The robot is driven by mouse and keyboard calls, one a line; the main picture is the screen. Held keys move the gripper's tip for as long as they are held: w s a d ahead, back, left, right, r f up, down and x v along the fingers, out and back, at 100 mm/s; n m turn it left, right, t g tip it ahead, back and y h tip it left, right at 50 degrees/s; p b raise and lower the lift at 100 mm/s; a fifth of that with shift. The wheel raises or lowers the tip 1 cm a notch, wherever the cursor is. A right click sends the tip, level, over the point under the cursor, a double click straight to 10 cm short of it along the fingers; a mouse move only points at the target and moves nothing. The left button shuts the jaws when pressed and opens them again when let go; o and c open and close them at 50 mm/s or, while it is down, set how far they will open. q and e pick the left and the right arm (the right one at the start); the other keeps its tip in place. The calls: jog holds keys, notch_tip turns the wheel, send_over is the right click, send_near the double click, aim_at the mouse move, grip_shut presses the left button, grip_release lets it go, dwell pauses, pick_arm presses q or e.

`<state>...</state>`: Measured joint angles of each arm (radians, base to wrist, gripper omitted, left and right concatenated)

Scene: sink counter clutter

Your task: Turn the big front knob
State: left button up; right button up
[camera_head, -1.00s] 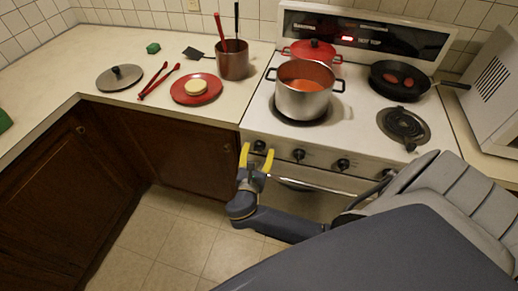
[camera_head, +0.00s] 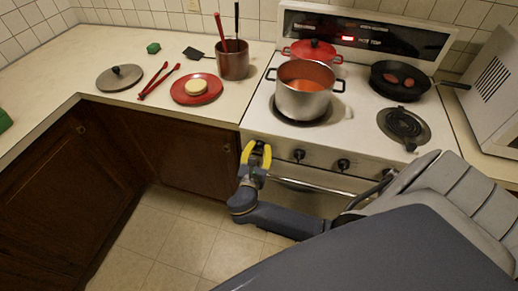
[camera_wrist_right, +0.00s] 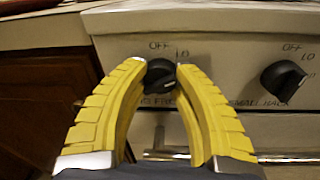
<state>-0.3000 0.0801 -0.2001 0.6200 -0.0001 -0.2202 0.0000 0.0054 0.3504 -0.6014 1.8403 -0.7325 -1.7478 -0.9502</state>
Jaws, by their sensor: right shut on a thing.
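The leftmost black knob (camera_wrist_right: 160,73) is on the stove's front panel, with "OFF" printed above it; the label below is partly hidden by the fingers. My right gripper (camera_head: 257,149) is in front of that knob at the stove's left end. In the right wrist view its two yellow fingers (camera_wrist_right: 160,70) are shut on the knob's sides, near the tips. The knob's pointer is hard to read. In the head view the knob is mostly hidden between the fingers. My left gripper is not in view.
Another black knob (camera_wrist_right: 284,81) is to the right, with more along the panel. The oven door handle (camera_head: 310,187) runs below. A steel pot (camera_head: 303,100) stands on the left front burner, and a black pan (camera_head: 400,82) is at the back right.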

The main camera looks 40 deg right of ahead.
grip_shut()
jog(key=shift+d+r, duration=0.15)
dwell(0.4)
jog(key=shift+d+m, duration=0.1)
jog(key=shift+m, duration=2.1)
jog(key=shift+s+m+h, duration=0.1)
jog(key=shift+m+h, duration=0.2)
jog(key=shift+m, duration=0.8)
jog(key=shift+m+h, duration=0.3)
jog(key=shift+m, duration=2.6)
jog(key=shift+s+f+m+g, duration=0.1)
jog(key=shift+f+m+g, duration=0.2)
jog(key=shift+m, duration=0.9)
